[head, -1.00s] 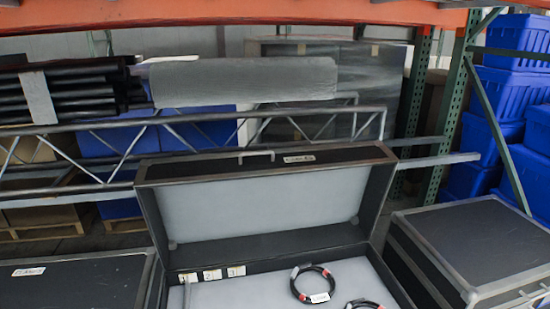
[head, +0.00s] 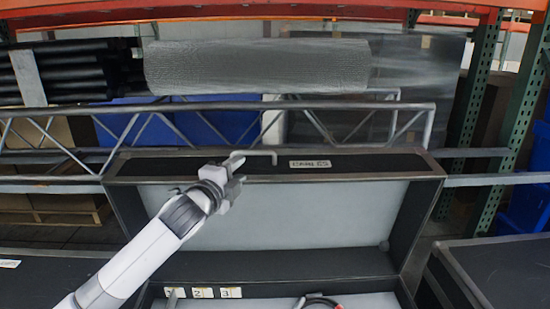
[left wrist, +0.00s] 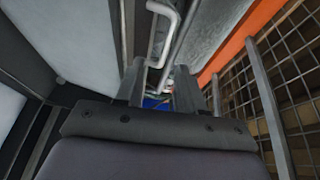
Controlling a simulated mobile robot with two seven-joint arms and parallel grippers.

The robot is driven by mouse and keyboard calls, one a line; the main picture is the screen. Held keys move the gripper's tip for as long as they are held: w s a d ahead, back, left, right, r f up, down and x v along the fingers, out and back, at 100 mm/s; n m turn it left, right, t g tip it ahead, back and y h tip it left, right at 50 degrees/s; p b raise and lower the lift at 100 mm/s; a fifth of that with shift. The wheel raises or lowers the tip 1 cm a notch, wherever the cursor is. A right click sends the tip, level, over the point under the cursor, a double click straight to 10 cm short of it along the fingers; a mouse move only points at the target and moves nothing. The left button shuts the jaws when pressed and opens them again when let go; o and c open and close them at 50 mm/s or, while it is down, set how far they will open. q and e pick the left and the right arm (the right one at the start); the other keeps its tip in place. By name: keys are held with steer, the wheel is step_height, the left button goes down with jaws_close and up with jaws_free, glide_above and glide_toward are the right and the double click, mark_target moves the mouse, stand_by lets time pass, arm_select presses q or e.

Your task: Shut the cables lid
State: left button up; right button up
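The cables lid (head: 300,215) stands open and tilted up at the back of its black case, pale lining facing me. A label (head: 310,164) and a metal handle (head: 262,156) are on its upper edge. My left gripper (head: 238,163) is at that edge, beside the handle's left end. In the left wrist view its two fingers (left wrist: 161,88) are apart, and the bent handle (left wrist: 163,35) lies just beyond them, near the gap. I cannot tell whether they touch it. My right gripper is not in view.
The case holds a coiled cable (head: 318,301) and numbered tags (head: 203,293). Closed dark cases stand at the right (head: 495,270) and left (head: 40,285). A metal truss (head: 200,115) and loaded racks are behind the lid.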

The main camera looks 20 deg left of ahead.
mark_target(250, 172)
arm_select(q)
steer(key=shift+w+a+r, duration=0.15)
steer(key=shift+w+r, duration=0.05)
steer(key=shift+w, duration=1.7)
steer(key=shift+w+a+r, duration=0.1)
steer(key=shift+w+r, duration=0.05)
steer(key=shift+w, duration=1.7)
jaws_close()
